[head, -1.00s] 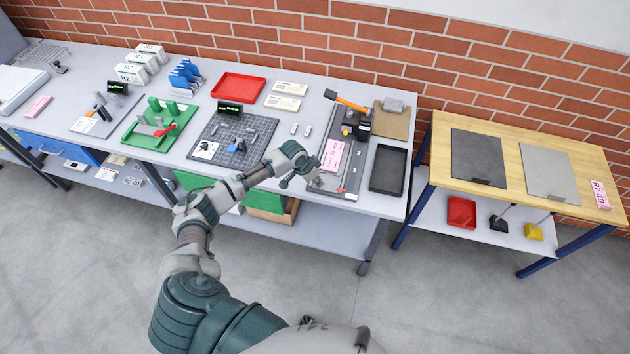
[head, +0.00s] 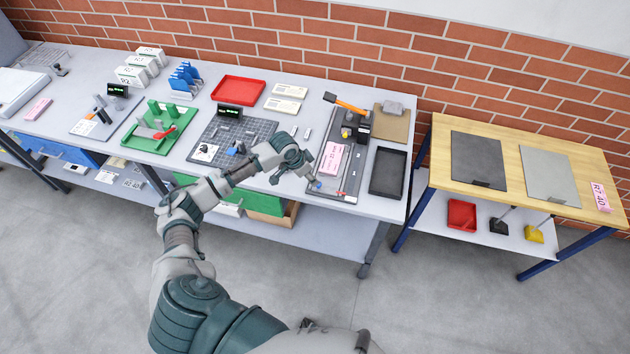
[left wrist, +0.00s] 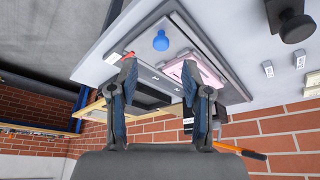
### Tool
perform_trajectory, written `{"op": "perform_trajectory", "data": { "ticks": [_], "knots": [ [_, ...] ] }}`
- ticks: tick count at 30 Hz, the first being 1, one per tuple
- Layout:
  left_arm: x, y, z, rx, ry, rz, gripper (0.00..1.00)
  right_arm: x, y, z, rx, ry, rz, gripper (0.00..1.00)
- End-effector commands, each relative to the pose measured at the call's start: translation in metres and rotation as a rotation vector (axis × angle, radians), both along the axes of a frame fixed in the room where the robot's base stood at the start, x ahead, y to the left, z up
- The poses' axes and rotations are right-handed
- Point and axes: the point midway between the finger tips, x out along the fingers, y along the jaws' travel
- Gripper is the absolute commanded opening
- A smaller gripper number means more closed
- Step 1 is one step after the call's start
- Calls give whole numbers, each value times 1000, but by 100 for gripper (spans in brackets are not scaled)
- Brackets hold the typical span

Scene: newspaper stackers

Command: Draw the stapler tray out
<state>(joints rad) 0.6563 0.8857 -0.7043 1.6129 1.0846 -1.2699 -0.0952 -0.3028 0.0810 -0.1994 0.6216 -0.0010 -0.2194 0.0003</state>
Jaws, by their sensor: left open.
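The stapler tray (head: 350,183) is a long dark grey base at the right of the grey bench. An orange-handled black stapler (head: 348,104) stands at its back and a pink slip (head: 330,158) lies on its left side. A blue knob (head: 316,185) sits at its front left corner; it also shows in the left wrist view (left wrist: 160,40). My left gripper (head: 294,177) is open and empty, just left of the knob. In the left wrist view its two fingers (left wrist: 158,78) are spread, with the knob beyond the tips, apart from them. My right gripper is not in view.
A black tray (head: 388,172) lies right of the stapler tray, and a clipboard (head: 391,124) behind it. A dark gridded mat (head: 258,133) lies to the left. A wooden-topped table (head: 523,193) stands at the right. The floor in front is clear.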

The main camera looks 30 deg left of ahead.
Motion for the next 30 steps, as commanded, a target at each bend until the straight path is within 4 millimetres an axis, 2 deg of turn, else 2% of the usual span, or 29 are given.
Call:
{"op": "perform_trajectory", "data": {
  "ticks": [3,10,26,29,30],
  "knots": [
    [-7,5,22,1,-2,0,49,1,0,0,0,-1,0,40],
    [-14,8,43,1,1,0,49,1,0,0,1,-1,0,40],
    [-15,8,44,0,2,0,49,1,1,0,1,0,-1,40],
    [-21,-2,34,1,9,-17,49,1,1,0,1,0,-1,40],
    [-26,-12,26,1,12,-31,49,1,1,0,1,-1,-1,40]
  ]
}}
